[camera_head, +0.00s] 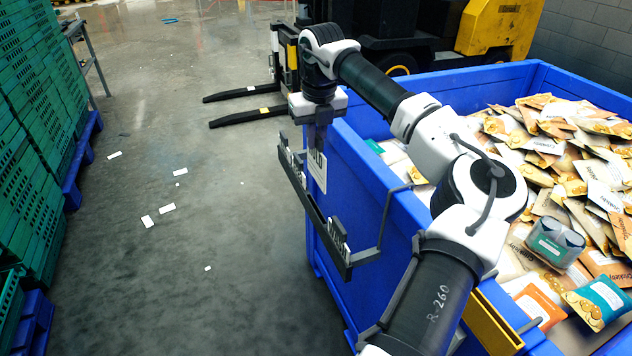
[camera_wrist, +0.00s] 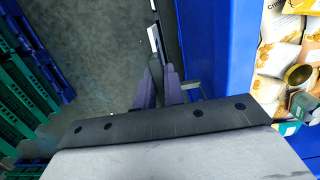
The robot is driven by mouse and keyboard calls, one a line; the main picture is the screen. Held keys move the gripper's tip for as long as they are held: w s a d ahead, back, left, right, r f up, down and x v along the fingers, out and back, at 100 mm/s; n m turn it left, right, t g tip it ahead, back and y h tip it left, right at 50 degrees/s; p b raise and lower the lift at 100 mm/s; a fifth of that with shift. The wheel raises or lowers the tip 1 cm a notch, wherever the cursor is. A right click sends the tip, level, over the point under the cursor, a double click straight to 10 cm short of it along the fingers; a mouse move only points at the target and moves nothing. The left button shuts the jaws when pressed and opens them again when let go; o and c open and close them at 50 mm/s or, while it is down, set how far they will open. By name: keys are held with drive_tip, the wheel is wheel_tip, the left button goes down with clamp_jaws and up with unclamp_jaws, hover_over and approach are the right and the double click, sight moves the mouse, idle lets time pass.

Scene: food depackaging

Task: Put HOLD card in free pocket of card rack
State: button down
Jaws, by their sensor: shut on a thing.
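The HOLD card (camera_head: 318,171) is a white card with dark lettering, hanging upright below my gripper (camera_head: 318,145) in the head view. My gripper points down and is shut on the card's upper part. The dark card rack (camera_head: 312,213) hangs along the outer side of the blue bin. Other cards stand in its near end (camera_head: 338,234) and far end. The HOLD card is over or at the rack's far half; whether its lower edge is inside a pocket I cannot tell.
The blue bin (camera_head: 375,238) holds many snack packets (camera_head: 560,150) and a grey two-part container (camera_head: 553,243). A forklift (camera_head: 390,35) stands behind it, with forks on the floor. Green crates (camera_head: 35,130) are stacked at left. The floor between has scattered white slips.

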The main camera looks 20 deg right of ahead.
sight(316, 180)
wheel_tip(316, 180, down, 12)
drive_tip(key=shift+r+p, duration=0.25)
drive_tip(key=shift+p, duration=0.45)
drive_tip(key=shift+f, duration=0.25)
